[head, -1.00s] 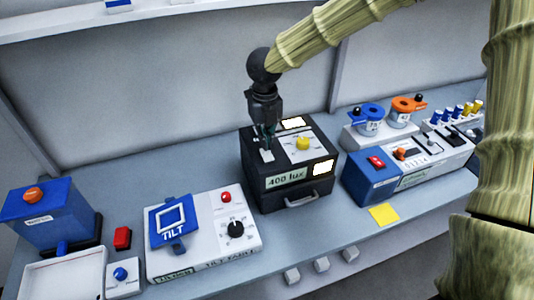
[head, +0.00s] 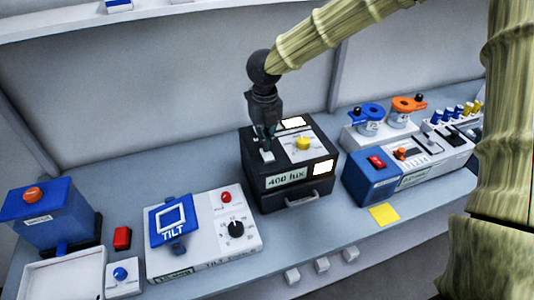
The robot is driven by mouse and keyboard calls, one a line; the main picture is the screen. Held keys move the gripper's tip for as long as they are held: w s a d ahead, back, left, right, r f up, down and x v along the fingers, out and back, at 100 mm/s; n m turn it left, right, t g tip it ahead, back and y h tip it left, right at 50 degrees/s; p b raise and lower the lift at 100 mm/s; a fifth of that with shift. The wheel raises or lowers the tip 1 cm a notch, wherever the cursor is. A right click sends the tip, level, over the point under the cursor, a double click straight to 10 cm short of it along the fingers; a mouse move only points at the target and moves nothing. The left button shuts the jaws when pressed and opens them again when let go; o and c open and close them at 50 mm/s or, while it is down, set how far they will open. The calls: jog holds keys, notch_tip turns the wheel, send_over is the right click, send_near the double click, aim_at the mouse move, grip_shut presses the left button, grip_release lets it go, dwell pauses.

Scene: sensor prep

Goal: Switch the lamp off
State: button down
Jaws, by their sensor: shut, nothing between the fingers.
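The lamp is a black box (head: 262,187) in the middle of the bench, with a display reading "400 lux" (head: 286,180) on its front. A lit pale panel (head: 323,167) shows at its front right, and another bright panel (head: 292,122) lies on top at the back. A yellow knob (head: 303,143) sits on a white dial plate on its top. A small white switch (head: 268,156) is at the top's left side. My gripper (head: 268,143) points down, shut and empty, right at the switch. I cannot tell whether the fingertips touch it.
A tilt table box (head: 205,262) with a black knob stands at the left. A blue device with a red switch (head: 376,162) stands close on the right. A yellow note (head: 384,215) lies at the front. Bare bench lies behind the tilt table.

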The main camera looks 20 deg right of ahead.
jog(key=shift+f+b, duration=0.3)
jog(key=shift+f, duration=0.65)
dwell(0.7)
jog(key=shift+r, duration=0.15)
jog(key=shift+r+p, duration=3.35)
jog(key=shift+r, duration=0.05)
